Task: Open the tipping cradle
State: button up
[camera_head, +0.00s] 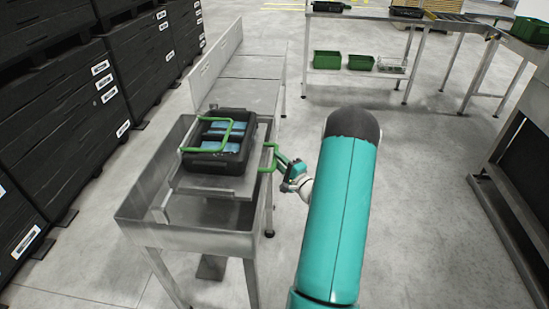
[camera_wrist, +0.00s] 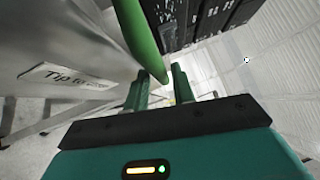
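The tipping cradle (camera_head: 232,186) is a grey metal tray on a grey metal stand. It looks nearly level and holds a black crate (camera_head: 247,125) with blue items inside. A green handle (camera_head: 266,168) sticks out from the cradle's right side; a green loop stands over the crate. My gripper (camera_head: 279,159) is just right of that handle. In the wrist view a green bar (camera_wrist: 138,38) runs down toward the gap between my green fingers (camera_wrist: 163,92). The fingers are apart, with space beside the bar's end; contact is unclear. A label starting "Tip" (camera_wrist: 68,77) is on a grey panel.
Black stacked crates (camera_head: 60,110) line the left. A grey conveyor surface (camera_head: 250,68) extends behind the stand. A back table (camera_head: 380,18) has green bins (camera_head: 327,60) below it. A dark machine (camera_head: 525,165) stands right. The floor between is clear.

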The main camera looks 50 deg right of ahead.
jog(key=shift+w+r, duration=0.15)
jog(key=shift+w, duration=1.05)
jog(key=shift+c, duration=0.5)
grip_shut()
jog(key=shift+d+r, duration=0.1)
jog(key=shift+r, duration=0.05)
